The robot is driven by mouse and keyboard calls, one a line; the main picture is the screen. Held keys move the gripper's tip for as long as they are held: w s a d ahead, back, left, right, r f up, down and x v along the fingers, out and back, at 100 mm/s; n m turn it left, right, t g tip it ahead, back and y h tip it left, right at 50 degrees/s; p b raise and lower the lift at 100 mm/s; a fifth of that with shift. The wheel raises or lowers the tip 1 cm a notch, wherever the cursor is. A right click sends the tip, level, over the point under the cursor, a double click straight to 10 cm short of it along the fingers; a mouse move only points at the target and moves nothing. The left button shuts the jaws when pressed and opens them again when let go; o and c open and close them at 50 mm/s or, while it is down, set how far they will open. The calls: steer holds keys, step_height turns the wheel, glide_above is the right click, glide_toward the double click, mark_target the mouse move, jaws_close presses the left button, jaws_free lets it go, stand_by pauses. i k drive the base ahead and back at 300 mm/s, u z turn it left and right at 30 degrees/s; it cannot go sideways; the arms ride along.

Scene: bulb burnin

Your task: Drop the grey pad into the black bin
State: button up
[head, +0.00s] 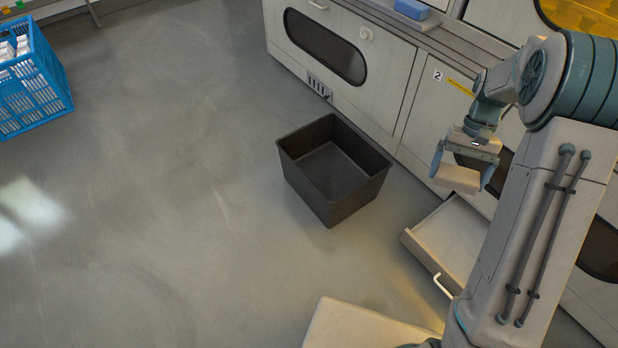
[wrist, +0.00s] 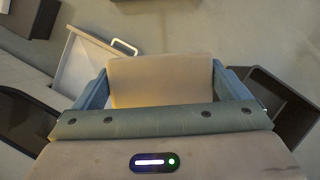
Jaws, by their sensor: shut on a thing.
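The black bin (head: 334,180) stands on the floor in front of the cabinets, open at the top; the part of its inside that shows looks empty. My gripper (head: 462,177) is shut on the grey pad (head: 457,179) and holds it in the air, to the right of the bin in the head view. In the wrist view the pad (wrist: 160,78) sits between the two blue fingers of my gripper (wrist: 161,84). The bin (wrist: 285,105) shows partly at the right of the wrist view, beside the pad and not under it.
An open drawer (head: 450,236) with a white handle juts out below my gripper. Cabinet fronts (head: 350,85) line the back. A blue crate (head: 32,85) with white things stands at the far left. The floor left of the bin is clear.

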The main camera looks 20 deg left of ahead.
mark_target(335, 176)
steer(key=u, duration=1.1)
steer(key=i, duration=0.15)
steer(key=u, duration=0.25)
steer(key=k, duration=0.55)
steer(key=u, duration=0.8)
steer(key=i, duration=1.2)
steer(key=z, duration=1.2)
steer(key=i, duration=0.8)
steer(key=z, duration=0.9)
